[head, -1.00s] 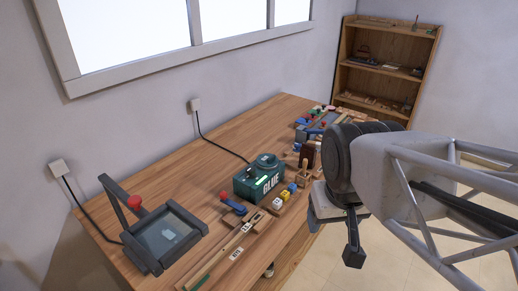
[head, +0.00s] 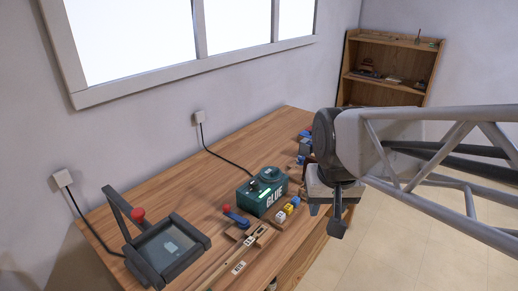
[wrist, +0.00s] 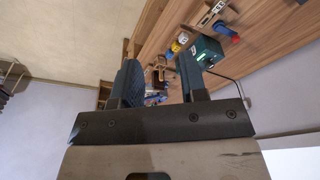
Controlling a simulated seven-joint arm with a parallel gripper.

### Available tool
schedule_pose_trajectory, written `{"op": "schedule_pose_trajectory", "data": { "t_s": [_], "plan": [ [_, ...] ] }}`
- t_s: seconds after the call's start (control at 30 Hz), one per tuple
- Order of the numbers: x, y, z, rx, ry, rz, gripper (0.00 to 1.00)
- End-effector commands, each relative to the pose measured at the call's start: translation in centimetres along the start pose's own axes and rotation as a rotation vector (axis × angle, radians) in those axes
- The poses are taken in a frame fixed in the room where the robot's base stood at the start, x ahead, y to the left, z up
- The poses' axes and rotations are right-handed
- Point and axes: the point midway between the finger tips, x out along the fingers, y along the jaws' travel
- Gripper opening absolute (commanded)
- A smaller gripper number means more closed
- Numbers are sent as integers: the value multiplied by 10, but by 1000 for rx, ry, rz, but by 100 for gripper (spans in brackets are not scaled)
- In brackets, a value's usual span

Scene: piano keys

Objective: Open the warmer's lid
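The warmer is a dark green box marked GLUE (head: 262,194), with a round dark green lid (head: 268,173) on top. The lid looks shut. The warmer stands on the wooden workbench, with a black cord running to the wall. In the wrist view the green warmer (wrist: 207,46) is at the upper right, partly behind one finger. My gripper (head: 337,228) is to the right of the warmer, over the bench's front edge, apart from it. In the wrist view my gripper (wrist: 160,75) has its two dark fingers spread, with nothing seen held between them.
A dark framed tray with a red-knobbed lever (head: 170,247) stands at the left of the bench. A blue piece with a red ball (head: 236,217), small blocks (head: 288,209) and a wooden strip (head: 240,254) lie before the warmer. A bookcase (head: 392,65) stands behind.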

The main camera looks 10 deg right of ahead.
Motion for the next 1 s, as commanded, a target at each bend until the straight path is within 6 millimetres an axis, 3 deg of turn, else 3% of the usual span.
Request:
{"op": "schedule_pose_trajectory", "data": {
  "t_s": [0.57, 1.0],
  "plan": [
    [25, -20, -125, 194, -61, 10, 39],
    [68, -35, -216, 341, -104, 25, 39]
  ]
}}
